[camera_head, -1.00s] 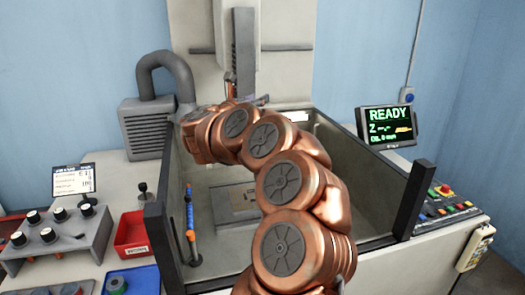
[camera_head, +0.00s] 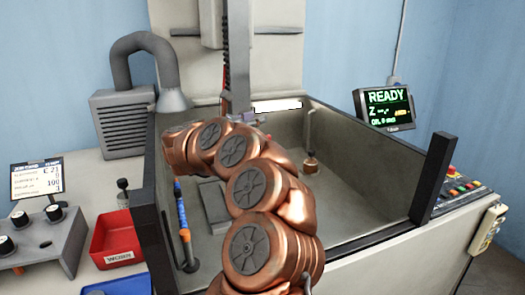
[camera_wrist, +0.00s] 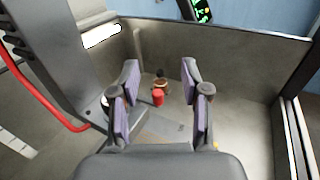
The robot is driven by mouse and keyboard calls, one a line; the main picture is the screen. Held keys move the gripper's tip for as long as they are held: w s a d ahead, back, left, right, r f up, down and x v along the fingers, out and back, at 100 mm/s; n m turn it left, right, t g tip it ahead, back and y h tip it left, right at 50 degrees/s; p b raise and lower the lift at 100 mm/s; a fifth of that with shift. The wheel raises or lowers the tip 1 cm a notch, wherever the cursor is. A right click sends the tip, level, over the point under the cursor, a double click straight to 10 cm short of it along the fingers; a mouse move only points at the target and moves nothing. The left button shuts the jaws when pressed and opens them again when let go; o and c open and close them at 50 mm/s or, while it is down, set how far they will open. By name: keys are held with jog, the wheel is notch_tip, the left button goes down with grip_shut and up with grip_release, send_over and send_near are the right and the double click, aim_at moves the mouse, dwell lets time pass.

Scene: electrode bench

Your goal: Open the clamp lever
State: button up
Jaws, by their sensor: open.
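My gripper (camera_wrist: 160,82) is open in the wrist view, its two purple-padded fingers apart with nothing clasped. A small red cylindrical piece (camera_wrist: 158,97) shows between the fingers, apart from both pads; I cannot tell whether it is the clamp lever. Just beyond it is a small copper-coloured piece with a dark top (camera_wrist: 160,82). No clamp lever can be made out for certain.
The grey tank (camera_head: 365,200) surrounds the work area, with a dark corner post (camera_head: 435,178) at right. A copper-based piece with a thin rod (camera_head: 310,163) stands inside. A blue-orange hose (camera_head: 184,225) is at left. A red hose (camera_wrist: 45,115) runs beside the machine head.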

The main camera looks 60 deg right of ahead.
notch_tip(320, 180, down, 9)
jog(key=b, duration=0.7)
jog(key=shift+d+r+p, duration=0.1)
jog(key=shift+d+p, duration=0.75)
jog(key=shift+d, duration=3)
grip_shut()
